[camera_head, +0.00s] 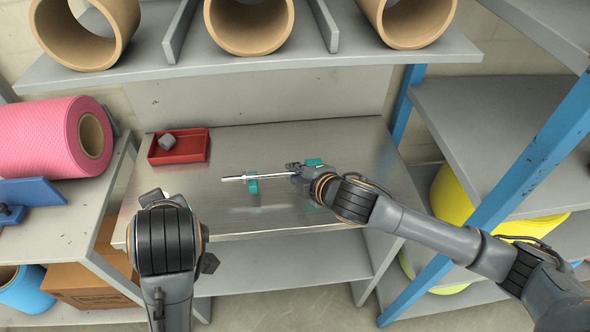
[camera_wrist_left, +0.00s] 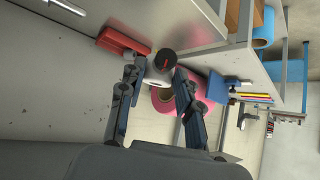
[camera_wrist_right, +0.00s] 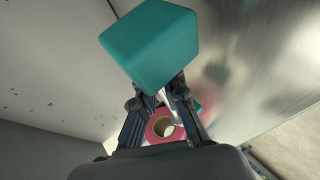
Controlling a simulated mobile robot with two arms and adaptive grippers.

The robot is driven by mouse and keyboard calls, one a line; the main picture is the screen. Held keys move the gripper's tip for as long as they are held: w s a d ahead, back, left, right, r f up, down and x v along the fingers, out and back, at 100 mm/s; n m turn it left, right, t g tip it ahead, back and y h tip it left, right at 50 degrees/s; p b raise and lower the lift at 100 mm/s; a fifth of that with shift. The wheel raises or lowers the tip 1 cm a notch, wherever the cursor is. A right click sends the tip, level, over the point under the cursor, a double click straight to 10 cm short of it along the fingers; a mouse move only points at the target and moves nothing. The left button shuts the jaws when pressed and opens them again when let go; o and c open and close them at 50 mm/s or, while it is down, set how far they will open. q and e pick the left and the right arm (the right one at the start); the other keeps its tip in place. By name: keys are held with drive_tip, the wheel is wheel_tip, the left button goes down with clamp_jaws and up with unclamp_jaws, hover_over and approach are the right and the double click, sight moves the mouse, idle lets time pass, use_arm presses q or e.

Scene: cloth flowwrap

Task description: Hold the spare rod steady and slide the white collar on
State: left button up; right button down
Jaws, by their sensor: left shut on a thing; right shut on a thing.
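The silver spare rod (camera_head: 233,178) lies level above the steel bench, passing a teal support (camera_head: 253,186). My right gripper (camera_head: 297,174) is shut on its right part, beside a second teal block (camera_head: 314,162). In the right wrist view a teal block (camera_wrist_right: 150,45) hides much of the rod, and a short piece of it shows between the fingers (camera_wrist_right: 165,98). My left gripper (camera_wrist_left: 158,72) is shut on the pale white collar (camera_wrist_left: 153,74), whose dark bore faces up in that view. In the head view the left gripper (camera_head: 155,199) is at the bench's left front, apart from the rod's free left end.
A red tray (camera_head: 180,156) with a grey block (camera_head: 167,142) stands at the bench's back left. A pink roll (camera_head: 65,140) lies on the left shelf. Cardboard tubes (camera_head: 250,25) rest on the shelf above. The bench (camera_head: 225,215) is clear between the left gripper and the rod.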

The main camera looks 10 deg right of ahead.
use_arm(q)
drive_tip(key=shift+f+b, duration=0.65)
drive_tip(key=shift+f, duration=0.05)
use_arm(e)
drive_tip(key=shift+f, duration=1.3)
use_arm(q)
drive_tip(key=o, duration=0.5)
drive_tip(key=c, duration=0.5)
drive_tip(key=shift+o, duration=0.2)
